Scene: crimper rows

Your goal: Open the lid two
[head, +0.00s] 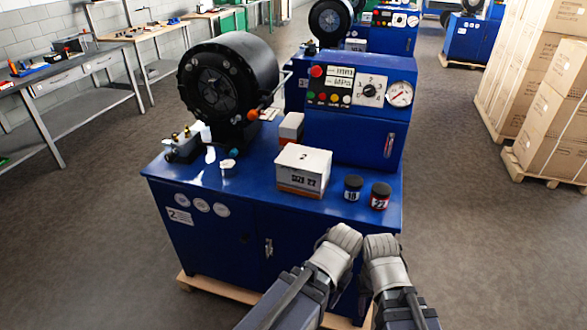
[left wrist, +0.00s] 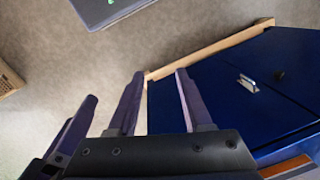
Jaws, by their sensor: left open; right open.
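A box with a white lid (head: 303,160) stands on the blue machine's top in the head view. My right gripper (head: 382,243) is at the front right corner of the machine, apart from the box and nearer to me. My left gripper (head: 342,240) is beside it, to its left. Both are open, and I see nothing held. In the left wrist view, the fingers of my left gripper (left wrist: 157,88) are spread over the floor and the blue cabinet's edge.
Two dark jars, one (head: 353,188) labelled 18 and one (head: 380,195) labelled 22, stand right of the box. A smaller box (head: 291,127) stands behind it. The control panel housing (head: 348,130) rises behind. The cabinet's door handle (left wrist: 248,83) shows in the left wrist view. Cartons (head: 552,110) stand far right.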

